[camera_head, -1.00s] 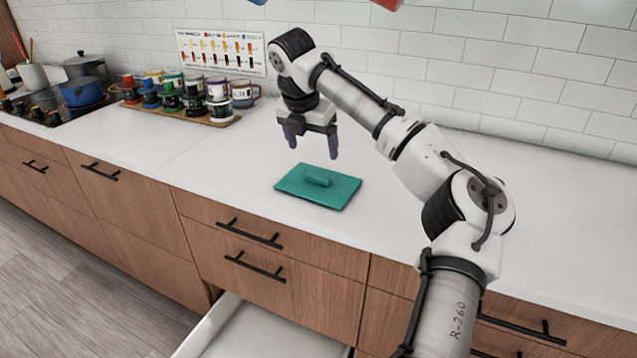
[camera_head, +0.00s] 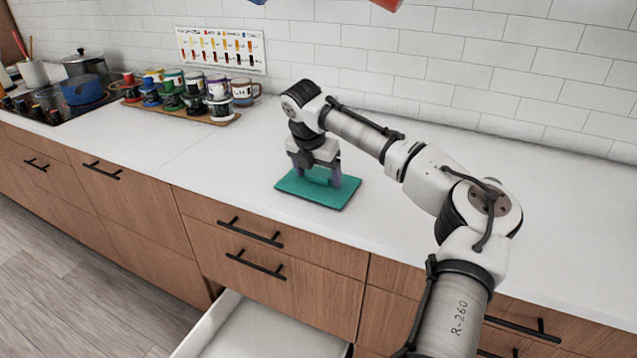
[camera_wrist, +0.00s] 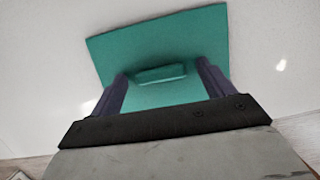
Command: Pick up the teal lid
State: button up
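The teal lid (camera_head: 325,198) lies flat on the white countertop, a rectangular plate with a raised bar handle (camera_wrist: 160,73) in its middle. My gripper (camera_head: 320,180) is low over the lid and points down. In the wrist view my gripper (camera_wrist: 160,85) is open, with one dark finger to each side of the handle and a gap to it on both sides. The lid also shows in the wrist view (camera_wrist: 150,43). I cannot tell whether the fingertips touch the plate.
A wooden tray (camera_head: 215,121) with several mugs and jars stands at the back left. A blue pot (camera_head: 82,91) is on the stove farther left. The white countertop (camera_head: 480,190) is clear to the right. A drawer (camera_head: 255,330) stands open below.

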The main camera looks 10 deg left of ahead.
jog(key=c, duration=1)
jog(key=shift+r, duration=0.15)
